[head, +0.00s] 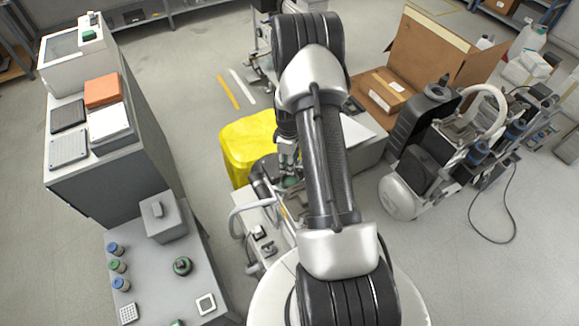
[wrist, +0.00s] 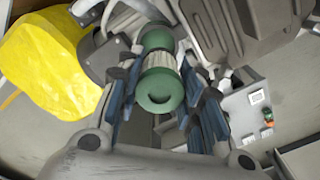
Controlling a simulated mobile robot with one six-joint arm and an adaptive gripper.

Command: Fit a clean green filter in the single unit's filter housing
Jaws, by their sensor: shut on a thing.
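My gripper (wrist: 162,105) is shut on a green filter (wrist: 158,88), which has green end caps and a pale pleated middle. In the head view my gripper (head: 288,160) is low over the compressor unit (head: 262,215) beside the yellow bag, with a little green (head: 291,182) showing beneath it. In the wrist view, grey and dark parts of the unit lie behind the filter. I cannot make out the filter housing's opening, or whether the filter touches it; my arm and the filter hide much of that area.
A yellow bag (head: 243,145) stands close behind the unit. Another compressor (head: 430,160) and an open carton (head: 425,50) stand right.

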